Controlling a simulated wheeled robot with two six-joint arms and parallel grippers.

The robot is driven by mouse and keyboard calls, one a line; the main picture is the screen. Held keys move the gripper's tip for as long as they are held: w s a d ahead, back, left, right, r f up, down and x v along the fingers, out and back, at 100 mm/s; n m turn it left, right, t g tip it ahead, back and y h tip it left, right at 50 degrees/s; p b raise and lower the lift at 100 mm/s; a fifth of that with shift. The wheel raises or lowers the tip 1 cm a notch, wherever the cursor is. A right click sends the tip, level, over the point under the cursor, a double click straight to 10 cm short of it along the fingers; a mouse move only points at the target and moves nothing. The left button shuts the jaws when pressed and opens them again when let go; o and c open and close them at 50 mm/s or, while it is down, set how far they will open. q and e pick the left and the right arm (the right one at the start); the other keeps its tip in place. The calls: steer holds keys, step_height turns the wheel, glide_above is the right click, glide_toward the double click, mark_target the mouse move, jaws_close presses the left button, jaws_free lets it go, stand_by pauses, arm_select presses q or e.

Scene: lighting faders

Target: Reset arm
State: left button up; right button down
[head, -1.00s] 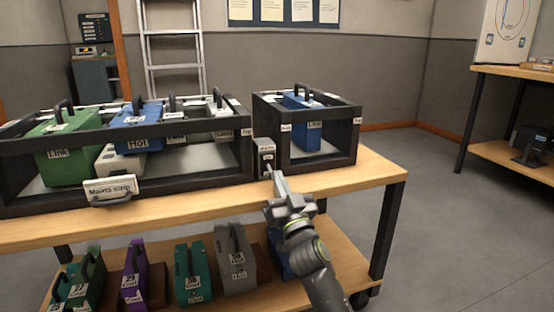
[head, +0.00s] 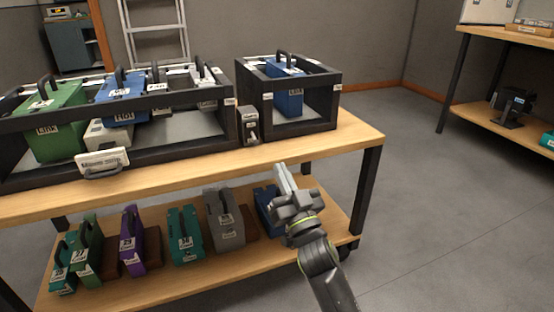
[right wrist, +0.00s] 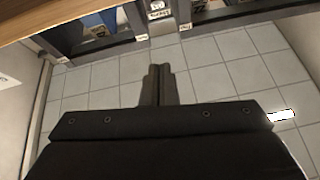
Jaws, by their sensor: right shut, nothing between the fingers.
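My right gripper (head: 284,178) is shut and empty in the head view, in front of the bench's top edge and above the lower shelf. Its closed fingers also show in the right wrist view (right wrist: 157,84), over a pale tiled surface. A small dark labelled box (head: 249,125) stands on the bench top between two black racks, apart from the gripper. My left gripper is in none of the views.
The wooden bench (head: 330,150) bears a larger black rack (head: 229,124) with green and blue modules and a smaller rack (head: 325,103) with a blue module. Several coloured modules, including a purple one (head: 133,240), stand on the lower shelf. Floor at right is clear.

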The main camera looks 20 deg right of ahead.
steer(key=shift+s+f, duration=0.1)
steer(key=shift+s, duration=0.15)
stand_by(0.3)
